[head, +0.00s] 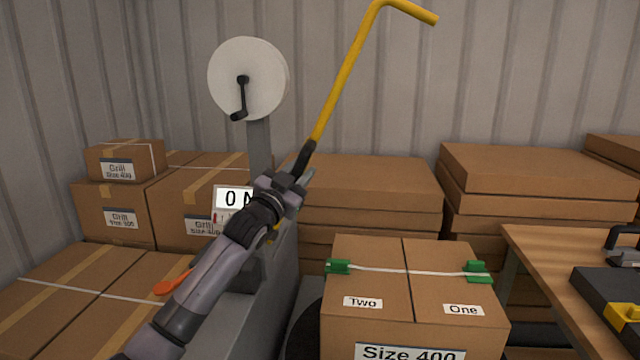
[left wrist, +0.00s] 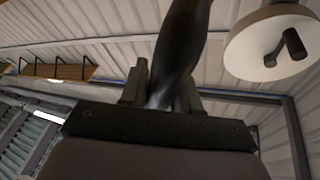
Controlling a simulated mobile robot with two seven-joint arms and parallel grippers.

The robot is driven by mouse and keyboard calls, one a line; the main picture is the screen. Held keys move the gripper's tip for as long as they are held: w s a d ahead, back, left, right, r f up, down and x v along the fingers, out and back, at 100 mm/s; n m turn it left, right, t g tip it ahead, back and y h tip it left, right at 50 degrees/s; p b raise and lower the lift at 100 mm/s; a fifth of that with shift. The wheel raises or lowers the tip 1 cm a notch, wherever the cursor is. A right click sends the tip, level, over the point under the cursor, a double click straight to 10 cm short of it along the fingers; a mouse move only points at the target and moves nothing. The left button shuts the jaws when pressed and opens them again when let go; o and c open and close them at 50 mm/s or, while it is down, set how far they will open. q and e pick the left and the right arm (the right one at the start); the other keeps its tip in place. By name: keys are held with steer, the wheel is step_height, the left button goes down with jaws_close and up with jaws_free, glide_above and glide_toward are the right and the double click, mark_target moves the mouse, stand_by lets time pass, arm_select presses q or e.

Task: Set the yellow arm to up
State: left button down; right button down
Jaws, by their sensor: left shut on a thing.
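The yellow arm (head: 345,80) is a long bar with a black grip at its lower end and a bent top. It stands raised, leaning to the right in the head view. My left gripper (head: 301,178) is shut on the black grip near its lower end. In the left wrist view the black grip (left wrist: 180,50) runs up from between the fingers of my left gripper (left wrist: 160,95). The arm's lower mount is hidden behind my gripper and forearm. My right gripper is not in view.
A white disc with a black crank (head: 248,78) stands on a grey post behind my left arm. A sign (head: 233,198) and an orange handle (head: 173,283) are close to my forearm. A strapped carton (head: 415,250) and a wooden table (head: 560,260) stand to the right.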

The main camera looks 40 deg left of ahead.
arm_select(q)
steer(key=shift+s+a+r+n+y, duration=0.25)
steer(key=shift+s+a+n, duration=0.1)
steer(key=shift+a+n, duration=0.15)
steer(key=shift+s+a+r+n+y, duration=0.15)
steer(key=shift+s+a+r+n, duration=0.2)
steer(key=shift+a, duration=0.3)
steer(key=shift+s+a+r+n+y, duration=0.2)
steer(key=shift+s+a+n, duration=0.15)
steer(key=shift+a+n, duration=0.2)
steer(key=c, duration=0.9)
jaws_free()
steer(key=shift+f, duration=0.1)
steer(key=shift+s, duration=0.1)
steer(key=shift+s+d+f, duration=0.15)
steer(key=shift+s+f, duration=0.05)
steer(key=b+v, duration=0.1)
steer(key=v, duration=0.5)
steer(key=shift+s, duration=0.25)
steer(key=shift+f, duration=0.1)
